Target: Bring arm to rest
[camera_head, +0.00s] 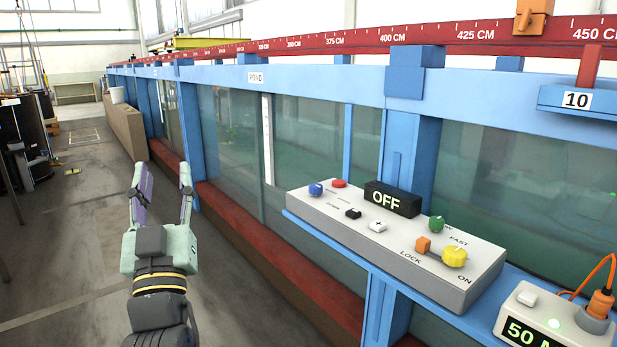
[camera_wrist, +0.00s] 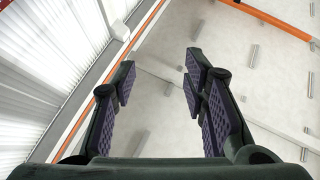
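My gripper (camera_head: 163,180) is at the left of the head view, raised over the floor and left of the flume's side. Its two fingers point up and stand apart with nothing between them. In the wrist view my gripper (camera_wrist: 159,84) also shows open and empty, with purple pads on the fingers. Behind it there are only the pale ceiling or wall and a slatted bright window area. My arm runs down from the gripper to the bottom edge of the head view. The gripper appears clear of the flume and the control box.
The glass flume (camera_head: 225,135) with its blue frame runs along the right. A grey control box (camera_head: 395,245) with knobs and an OFF display (camera_head: 386,200) sits on its ledge. A smaller box (camera_head: 550,318) with an orange cable is at the lower right. Open floor (camera_head: 70,230) lies left.

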